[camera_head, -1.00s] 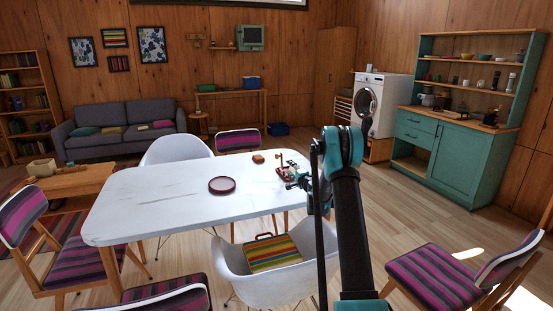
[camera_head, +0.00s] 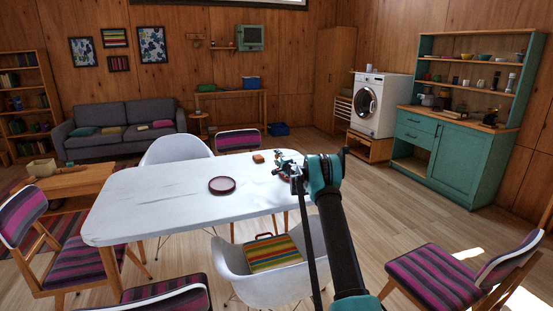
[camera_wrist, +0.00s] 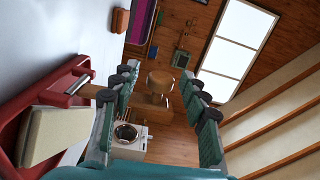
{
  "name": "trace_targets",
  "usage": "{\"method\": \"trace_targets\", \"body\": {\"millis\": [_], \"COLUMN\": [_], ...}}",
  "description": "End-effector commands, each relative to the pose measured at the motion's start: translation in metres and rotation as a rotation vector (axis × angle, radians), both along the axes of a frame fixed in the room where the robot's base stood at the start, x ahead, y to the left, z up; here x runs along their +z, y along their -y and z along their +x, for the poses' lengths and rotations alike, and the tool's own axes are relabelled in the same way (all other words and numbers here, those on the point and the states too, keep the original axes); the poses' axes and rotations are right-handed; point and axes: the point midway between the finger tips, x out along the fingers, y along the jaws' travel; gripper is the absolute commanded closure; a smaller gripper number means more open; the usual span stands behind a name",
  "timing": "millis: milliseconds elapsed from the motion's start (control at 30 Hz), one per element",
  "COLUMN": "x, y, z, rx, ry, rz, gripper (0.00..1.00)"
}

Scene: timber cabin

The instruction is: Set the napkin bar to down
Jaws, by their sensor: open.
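The red napkin holder (camera_wrist: 22,125) stands on the white table, with pale napkins (camera_wrist: 55,137) in it. It fills the left of the wrist view. Its bar (camera_wrist: 97,92), a wooden piece on a metal rod, reaches out from the holder towards my left-hand finger. The bar's end is close beside that finger; I cannot tell whether they touch. My gripper (camera_wrist: 163,85) is open, with nothing seen between its fingers. In the head view my gripper (camera_head: 282,162) is over the table's right end and hides most of the holder.
The tabletop left of the plate is clear.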

Motion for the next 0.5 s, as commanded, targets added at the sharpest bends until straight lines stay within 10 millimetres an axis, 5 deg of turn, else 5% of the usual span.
{"method": "trace_targets", "body": {"millis": [400,500], "x": [0.0001,0.0001], "y": [-0.0029,-0.0029], "z": [0.0083,0.0082], "rx": [0.0,0.0], "ry": [0.0,0.0], "rz": [0.0,0.0], "gripper": [0.55,0.65]}}
